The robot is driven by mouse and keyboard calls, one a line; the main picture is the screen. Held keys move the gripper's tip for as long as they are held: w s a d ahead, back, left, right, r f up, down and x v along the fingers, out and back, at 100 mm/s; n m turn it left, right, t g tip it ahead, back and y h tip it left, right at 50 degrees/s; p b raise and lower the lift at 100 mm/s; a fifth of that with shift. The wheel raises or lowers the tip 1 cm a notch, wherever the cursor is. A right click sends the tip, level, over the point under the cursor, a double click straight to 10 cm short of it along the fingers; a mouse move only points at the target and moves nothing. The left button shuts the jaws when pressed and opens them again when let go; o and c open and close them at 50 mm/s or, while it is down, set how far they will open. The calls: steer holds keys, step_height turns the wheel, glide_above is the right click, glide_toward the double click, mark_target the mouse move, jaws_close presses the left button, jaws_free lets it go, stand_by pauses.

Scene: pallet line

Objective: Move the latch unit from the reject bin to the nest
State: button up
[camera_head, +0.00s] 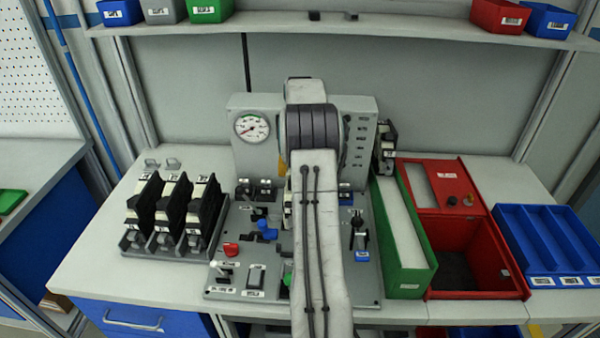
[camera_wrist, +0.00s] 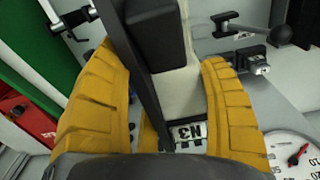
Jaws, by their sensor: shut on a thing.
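My gripper (camera_wrist: 160,62) has its yellow fingers shut on a latch unit (camera_wrist: 174,88), a black and cream body with a printed label, in the wrist view. In the head view my arm hides most of the gripper and the unit. They are over the grey fixture (camera_head: 228,275), in front of its gauge panel. I cannot tell whether the unit touches the fixture. The nest is not clearly visible behind my arm. The red reject bin (camera_head: 512,262) stands at the right, and its open compartment looks empty.
Several similar units stand in a rack (camera_head: 160,250) at the left. A green tray (camera_head: 412,284) lies between the fixture and the bin, and a blue tray (camera_head: 545,240) is at the far right. A black and cream unit (camera_head: 386,145) is beside the gauge panel. A clamp lever (camera_wrist: 245,32) rises near the gripper.

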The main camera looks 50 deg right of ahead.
steer(key=shift+f+b, duration=2.2)
steer(key=shift+f, duration=0.3)
steer(key=shift+f+b, duration=1.05)
steer(key=shift+f, duration=0.85)
steer(key=o, duration=1.4)
steer(key=shift+c, duration=0.2)
step_height(320, 180, up, 12)
